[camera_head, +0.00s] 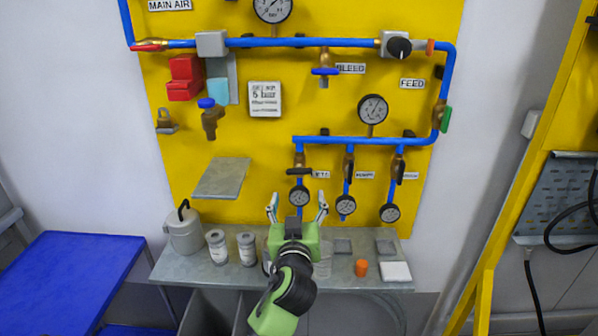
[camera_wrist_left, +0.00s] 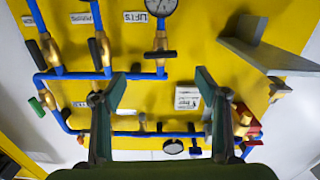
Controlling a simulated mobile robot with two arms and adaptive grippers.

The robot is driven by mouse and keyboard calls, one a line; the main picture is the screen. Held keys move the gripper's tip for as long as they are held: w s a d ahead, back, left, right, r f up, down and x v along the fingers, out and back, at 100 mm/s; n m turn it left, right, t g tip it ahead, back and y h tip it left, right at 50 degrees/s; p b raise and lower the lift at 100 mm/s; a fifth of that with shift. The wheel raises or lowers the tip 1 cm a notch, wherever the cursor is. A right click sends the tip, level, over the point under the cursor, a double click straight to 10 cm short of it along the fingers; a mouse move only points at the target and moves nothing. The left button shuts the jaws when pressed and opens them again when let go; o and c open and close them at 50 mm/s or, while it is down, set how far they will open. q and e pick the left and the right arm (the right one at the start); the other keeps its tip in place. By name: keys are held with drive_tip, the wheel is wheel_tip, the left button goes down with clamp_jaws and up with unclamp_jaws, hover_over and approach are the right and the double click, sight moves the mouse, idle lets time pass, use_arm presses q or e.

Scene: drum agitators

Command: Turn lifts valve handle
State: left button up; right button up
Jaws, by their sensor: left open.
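The lifts valve is the leftmost of three valves under the lower blue pipe. Its black handle (camera_head: 299,171) lies crosswise to its pipe, beside the small LIFTS label (camera_head: 321,174). In the upside-down left wrist view the handle (camera_wrist_left: 160,54) shows level, beyond and between my fingertips. A gauge (camera_head: 299,197) hangs below the valve. My left gripper (camera_head: 298,206) is open and empty, with fingers spread to either side of that gauge in the head view, below the handle. It also shows open in the left wrist view (camera_wrist_left: 160,82). I see no contact with the handle. My right gripper is not in view.
Two neighbouring valves have handles (camera_head: 349,166) (camera_head: 399,170) along their pipes. A grey shelf plate (camera_head: 221,178) juts from the yellow panel at left. Below, a grey bench (camera_head: 300,283) holds a jug (camera_head: 184,232), cans (camera_head: 217,247) and an orange cap (camera_head: 361,268).

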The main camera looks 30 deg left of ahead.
sight(299, 174)
use_arm(q)
drive_tip(key=p+x, duration=0.3)
drive_tip(key=x, duration=1)
drive_tip(key=shift+s+p, duration=0.1)
drive_tip(key=shift+p, duration=0.3)
drive_tip(key=shift+c, duration=0.4)
drive_tip(key=c, duration=1)
drive_tip(key=shift+c, duration=0.2)
